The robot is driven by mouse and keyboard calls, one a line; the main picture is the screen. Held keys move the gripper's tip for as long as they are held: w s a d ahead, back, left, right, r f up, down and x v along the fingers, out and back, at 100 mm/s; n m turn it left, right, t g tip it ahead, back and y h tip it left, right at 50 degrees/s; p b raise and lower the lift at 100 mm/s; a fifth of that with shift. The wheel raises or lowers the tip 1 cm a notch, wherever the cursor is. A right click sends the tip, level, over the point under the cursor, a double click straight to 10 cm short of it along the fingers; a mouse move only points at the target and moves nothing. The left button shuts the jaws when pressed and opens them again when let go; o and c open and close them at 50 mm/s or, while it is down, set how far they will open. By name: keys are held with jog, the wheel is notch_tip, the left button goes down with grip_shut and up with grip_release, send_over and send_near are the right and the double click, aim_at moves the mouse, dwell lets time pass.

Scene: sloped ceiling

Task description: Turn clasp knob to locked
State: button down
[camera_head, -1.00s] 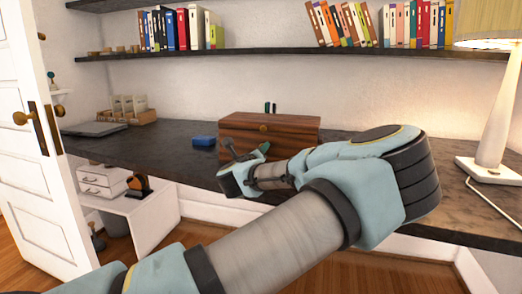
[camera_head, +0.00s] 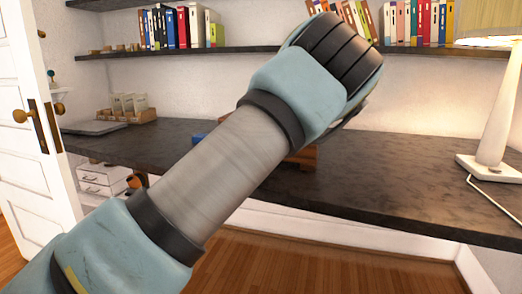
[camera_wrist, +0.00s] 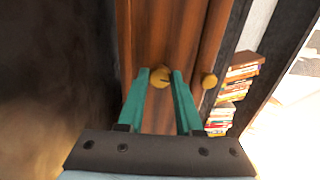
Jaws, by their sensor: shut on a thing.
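In the wrist view, a small round brass clasp knob (camera_wrist: 160,78) with a dark slot mark sits on the reddish-brown wooden box (camera_wrist: 148,30). My gripper (camera_wrist: 160,74) is shut on this knob, with one teal fingertip on each side of it. A second brass knob (camera_wrist: 209,80) stands just right of the right fingertip, apart from it. In the head view, my arm hides the gripper, both knobs and most of the box; only a lower right part of the box (camera_head: 304,157) shows on the desk.
The dark desk (camera_head: 400,185) is clear right of the box, up to a white lamp (camera_head: 492,120). A blue block (camera_head: 198,138) is partly hidden left of my arm. A shelf (camera_head: 420,52) with books runs above. A white door (camera_head: 20,160) stands at the left.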

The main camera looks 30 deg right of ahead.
jog(key=shift+n+b, duration=0.3)
jog(key=shift+n, duration=0.8)
jog(key=c, duration=0.6)
grip_release()
jog(key=b+v, duration=0.1)
jog(key=v, duration=0.9)
jog(key=shift+s+a, duration=0.3)
